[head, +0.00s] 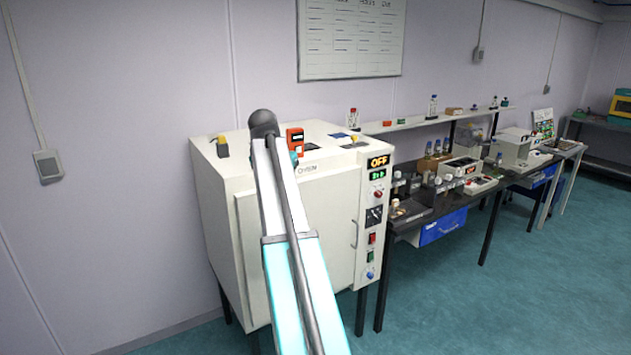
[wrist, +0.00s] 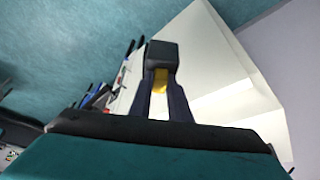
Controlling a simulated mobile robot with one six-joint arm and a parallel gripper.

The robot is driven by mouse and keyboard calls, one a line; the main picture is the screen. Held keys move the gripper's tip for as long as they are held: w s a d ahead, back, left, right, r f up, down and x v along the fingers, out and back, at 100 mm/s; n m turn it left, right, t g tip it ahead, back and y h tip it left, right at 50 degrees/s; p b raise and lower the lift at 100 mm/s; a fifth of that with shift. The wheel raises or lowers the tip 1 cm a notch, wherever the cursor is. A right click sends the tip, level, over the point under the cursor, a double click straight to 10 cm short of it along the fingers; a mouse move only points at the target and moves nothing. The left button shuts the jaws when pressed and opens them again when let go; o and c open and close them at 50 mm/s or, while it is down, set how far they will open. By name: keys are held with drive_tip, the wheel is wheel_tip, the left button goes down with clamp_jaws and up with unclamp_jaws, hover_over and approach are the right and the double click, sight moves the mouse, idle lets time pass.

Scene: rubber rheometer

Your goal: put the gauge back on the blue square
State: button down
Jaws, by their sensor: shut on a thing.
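In the wrist view my gripper (wrist: 162,90) is shut on the gauge (wrist: 163,56), a dark block with a yellow part between the two dark fingers. White surfaces of the oven lie behind it. In the head view my arm crosses in front of the oven and I cannot make out the fingers. A small yellow-and-dark thing (head: 222,147) shows at the left of the oven top; I cannot tell whether it is the held gauge. The blue square (head: 338,135) lies flat on the oven top, right of my arm, and looks bare.
The white oven (head: 330,225) has a control panel with an OFF display. An orange thing with a dark window (head: 295,138) shows just right of my arm. Small items sit at the oven top's right edge. A crowded bench (head: 415,213) stands to the right; the floor in front is clear.

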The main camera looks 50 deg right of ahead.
drive_tip(key=w+a+f+n+t+b, duration=0.1)
drive_tip(key=w+a+f+n, duration=0.15)
drive_tip(key=a, duration=0.55)
drive_tip(key=w+a+f+n+y+b, duration=0.1)
drive_tip(key=a+f, duration=0.2)
drive_tip(key=a, duration=0.5)
drive_tip(key=w+a+f+n+t+b, duration=0.1)
drive_tip(key=w+a+f+n, duration=0.15)
drive_tip(key=a, duration=0.65)
drive_tip(key=s+a+f+n+y, duration=0.1)
drive_tip(key=s+a+f+n, duration=0.1)
drive_tip(key=a, duration=0.4)
drive_tip(key=s+a+f+n+y+b, duration=0.1)
drive_tip(key=s+a+f+n, duration=0.1)
drive_tip(key=a+f, duration=0.2)
drive_tip(key=s+a+f+n+y+b, duration=0.1)
drive_tip(key=s+a+f+n, duration=0.1)
drive_tip(key=a, duration=0.8)
drive_tip(key=shift+s+a+f+n+t, duration=0.15)
drive_tip(key=shift+s+f+n+t, duration=0.1)
drive_tip(key=shift+f+n+t, duration=0.25)
drive_tip(key=shift+f, duration=0.1)
